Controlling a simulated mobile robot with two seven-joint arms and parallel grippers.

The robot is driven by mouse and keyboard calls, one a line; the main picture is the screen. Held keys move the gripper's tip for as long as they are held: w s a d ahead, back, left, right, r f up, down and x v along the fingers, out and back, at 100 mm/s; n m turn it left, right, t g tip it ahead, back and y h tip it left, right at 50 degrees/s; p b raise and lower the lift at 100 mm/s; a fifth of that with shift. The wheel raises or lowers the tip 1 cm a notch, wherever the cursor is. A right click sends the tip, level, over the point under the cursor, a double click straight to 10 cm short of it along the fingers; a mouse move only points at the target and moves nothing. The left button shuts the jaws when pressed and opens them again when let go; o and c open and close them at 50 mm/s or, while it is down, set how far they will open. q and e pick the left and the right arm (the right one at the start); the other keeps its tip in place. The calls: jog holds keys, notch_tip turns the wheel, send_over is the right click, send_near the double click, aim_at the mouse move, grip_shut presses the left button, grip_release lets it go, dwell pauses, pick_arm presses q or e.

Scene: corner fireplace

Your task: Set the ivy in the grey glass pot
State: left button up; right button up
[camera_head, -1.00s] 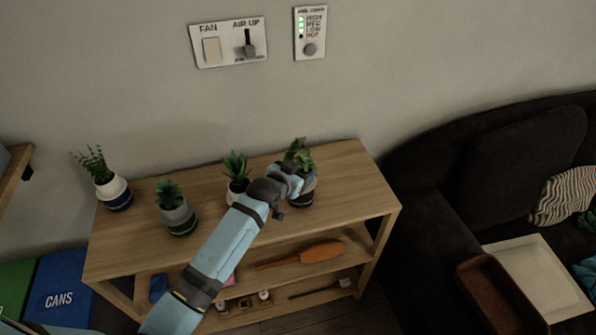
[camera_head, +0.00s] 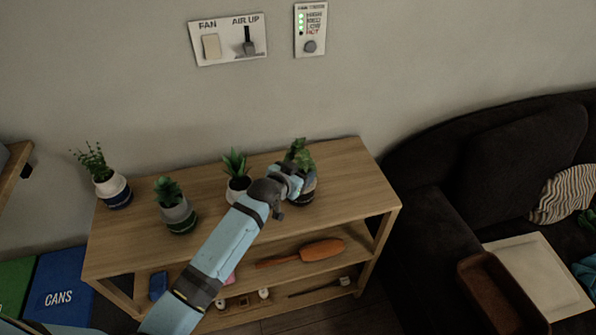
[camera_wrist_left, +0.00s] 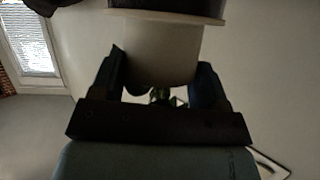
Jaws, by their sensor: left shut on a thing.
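Several potted plants stand on the wooden shelf unit's top (camera_head: 340,185). A leafy plant (camera_head: 299,153), perhaps the ivy, is at the right end in a dark-and-light pot (camera_head: 308,187). My left gripper (camera_head: 293,180) is at this pot and partly hides it. In the left wrist view, my left gripper (camera_wrist_left: 160,85) is shut on a pale pot (camera_wrist_left: 160,48) with a dark band. Another leafy, sprawling plant (camera_head: 92,161) is at the far left in a white and blue pot (camera_head: 113,191). A grey pot with a green band (camera_head: 179,217) holds a succulent. Whether it is glass is unclear. My right gripper is out of view.
A spiky plant in a white pot (camera_head: 237,188) stands beside my left forearm. Lower shelves hold an orange tool (camera_head: 320,251) and small items. The wall with switch panels (camera_head: 228,40) is behind. A dark sofa (camera_head: 430,200) is at the right. A blue bin (camera_head: 58,290) is at the left.

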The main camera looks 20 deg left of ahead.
pick_arm(q)
jog(key=o, duration=0.8)
jog(key=v, duration=1.4)
jog(key=s+d+f+g+p, duration=0.1)
jog(key=s+f+p, duration=0.2)
jog(key=s, duration=0.7)
jog(key=s+d+f+g+p, duration=0.1)
jog(key=s+f+p, duration=0.3)
jog(key=s, duration=0.6)
jog(key=shift+s+d+f+n, duration=0.4)
jog(key=shift+d+f, duration=0.15)
jog(key=shift+f, duration=0.45)
